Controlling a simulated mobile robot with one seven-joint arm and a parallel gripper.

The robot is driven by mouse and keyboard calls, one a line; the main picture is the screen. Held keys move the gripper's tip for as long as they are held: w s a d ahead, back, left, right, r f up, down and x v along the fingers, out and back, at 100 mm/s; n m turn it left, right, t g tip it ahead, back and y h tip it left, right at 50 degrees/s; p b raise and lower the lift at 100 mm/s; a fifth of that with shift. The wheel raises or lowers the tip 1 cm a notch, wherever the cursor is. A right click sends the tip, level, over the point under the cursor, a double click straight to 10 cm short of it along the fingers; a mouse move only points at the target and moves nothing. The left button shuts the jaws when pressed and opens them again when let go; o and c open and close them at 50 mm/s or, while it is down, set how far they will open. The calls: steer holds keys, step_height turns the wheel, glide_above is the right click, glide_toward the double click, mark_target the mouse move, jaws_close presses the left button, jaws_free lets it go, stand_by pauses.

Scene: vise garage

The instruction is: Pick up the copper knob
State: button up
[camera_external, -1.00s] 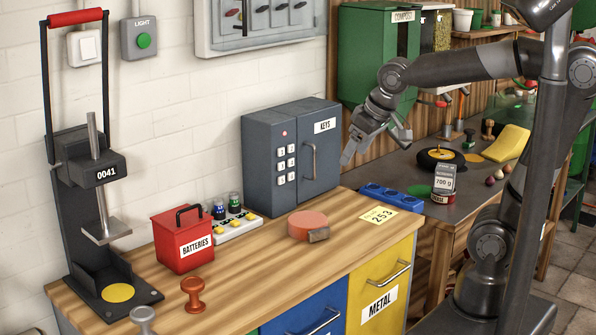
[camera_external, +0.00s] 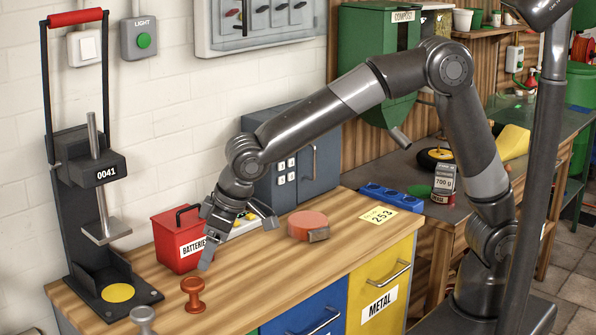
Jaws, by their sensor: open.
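The copper knob (camera_external: 193,294) stands upright near the front left of the wooden workbench top (camera_external: 345,246). It has a round top, a narrow neck and a wider base. My gripper (camera_external: 238,238) is open and empty. It is above the bench, up and to the right of the copper knob and apart from it. One finger points down just right of the red batteries box, and the other spreads to the right.
The red batteries box (camera_external: 171,243) stands behind the knob. A silver knob (camera_external: 143,319) is to its front left, and a black press (camera_external: 92,250) stands at the left. An orange-red round object (camera_external: 307,225) lies to the right. Bare bench lies right of the knob.

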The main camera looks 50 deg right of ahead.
mark_target(198, 276)
steer(key=x, duration=0.5)
steer(key=shift+w+a+f, duration=0.1)
steer(key=shift+f, duration=0.05)
steer(key=shift+w+x, duration=0.15)
steer(key=shift+x, duration=1.2)
steer(key=shift+w+x, duration=0.2)
steer(key=shift+x, duration=1.15)
steer(key=shift+a, duration=0.1)
steer(key=c, duration=1.1)
steer(key=shift+r, duration=0.25)
steer(key=shift+c, duration=0.2)
